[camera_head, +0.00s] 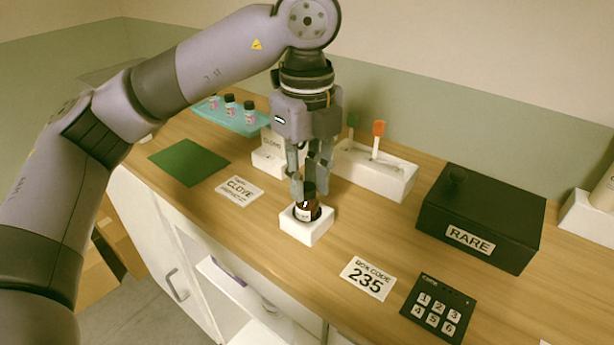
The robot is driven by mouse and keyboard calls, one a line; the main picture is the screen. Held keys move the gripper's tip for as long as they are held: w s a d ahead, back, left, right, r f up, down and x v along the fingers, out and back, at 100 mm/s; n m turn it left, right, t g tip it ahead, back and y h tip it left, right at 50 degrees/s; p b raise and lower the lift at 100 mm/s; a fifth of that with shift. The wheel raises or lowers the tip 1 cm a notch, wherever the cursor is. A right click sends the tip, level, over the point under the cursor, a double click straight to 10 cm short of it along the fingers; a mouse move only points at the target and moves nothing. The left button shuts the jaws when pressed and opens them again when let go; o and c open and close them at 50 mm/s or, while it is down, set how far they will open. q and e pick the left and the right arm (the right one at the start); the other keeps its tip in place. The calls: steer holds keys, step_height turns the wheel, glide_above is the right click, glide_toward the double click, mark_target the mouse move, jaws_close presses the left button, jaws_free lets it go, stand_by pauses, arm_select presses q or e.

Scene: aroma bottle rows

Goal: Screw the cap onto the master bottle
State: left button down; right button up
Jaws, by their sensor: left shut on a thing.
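The brown master bottle (305,214) stands upright in a small white block holder (313,235) near the middle of the wooden counter. Its top carries a dark cap (308,189), partly hidden by the fingers. My left gripper (309,185) comes down from above with its fingers around the cap, shut on it. Whether the cap is fully seated on the bottle cannot be told. My right gripper is not in view.
A black box labelled RARE (480,215) and a keypad (438,308) stand at the right. A card reading 235 (367,279), a CLOVE card (240,190) and a green mat (189,162) lie flat. Behind are a white rack (392,181) and a blue tray (246,127) with small bottles.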

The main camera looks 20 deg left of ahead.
arm_select(q)
steer(key=m, duration=0.7)
steer(key=shift+m, duration=0.3)
steer(key=m, duration=0.8)
steer(key=shift+p, duration=0.4)
steer(key=c, duration=1.8)
jaws_free()
steer(key=shift+m, duration=0.3)
steer(key=shift+c, duration=0.2)
steer(key=o, duration=0.5)
